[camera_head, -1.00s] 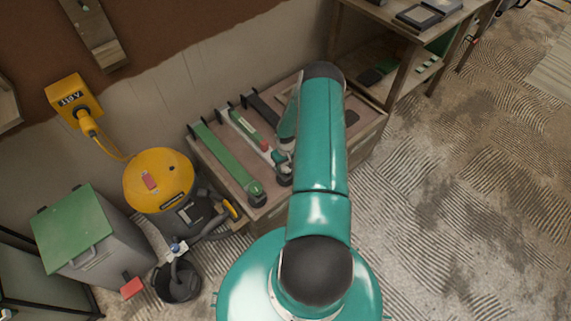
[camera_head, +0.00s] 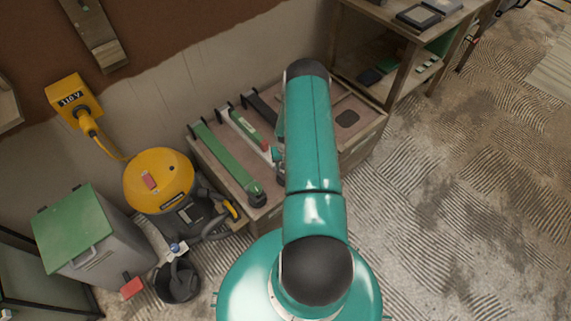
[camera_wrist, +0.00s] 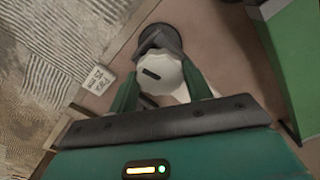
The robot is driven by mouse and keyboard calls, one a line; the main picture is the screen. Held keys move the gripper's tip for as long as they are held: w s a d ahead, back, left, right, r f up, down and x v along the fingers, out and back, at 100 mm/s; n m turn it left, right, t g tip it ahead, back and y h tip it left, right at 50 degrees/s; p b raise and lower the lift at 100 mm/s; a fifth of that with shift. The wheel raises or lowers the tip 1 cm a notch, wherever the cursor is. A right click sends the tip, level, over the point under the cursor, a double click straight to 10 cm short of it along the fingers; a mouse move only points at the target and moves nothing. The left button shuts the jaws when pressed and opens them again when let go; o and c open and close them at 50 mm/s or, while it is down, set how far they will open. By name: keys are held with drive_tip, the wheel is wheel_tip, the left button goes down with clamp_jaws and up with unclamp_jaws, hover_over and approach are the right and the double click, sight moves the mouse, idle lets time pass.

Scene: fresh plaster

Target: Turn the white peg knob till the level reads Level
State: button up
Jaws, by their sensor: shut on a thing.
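The white knob (camera_wrist: 158,74) shows in the wrist view, with a dark slot mark on its face, in front of a dark round foot (camera_wrist: 160,38). The green fingers of my gripper (camera_wrist: 161,82) are on either side of the knob and shut on it. In the head view the white bar (camera_head: 243,127) lies on the low bench (camera_head: 215,157), between a green bar (camera_head: 226,160) and a dark bar (camera_head: 262,107). I cannot read any level indication in these frames.
A card with writing (camera_wrist: 98,79) lies near the bench edge. A yellow vacuum (camera_head: 158,180) stands left of the bench, with a black bucket (camera_head: 177,284) and a grey bin with a green lid (camera_head: 74,228). Shelving (camera_head: 400,65) stands behind.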

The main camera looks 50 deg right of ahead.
drive_tip(key=shift+m, duration=1.1)
drive_tip(key=o, duration=1)
drive_tip(key=shift+r, duration=0.1)
wheel_tip(320, 180, up, 14)
drive_tip(key=shift+f, duration=0.15)
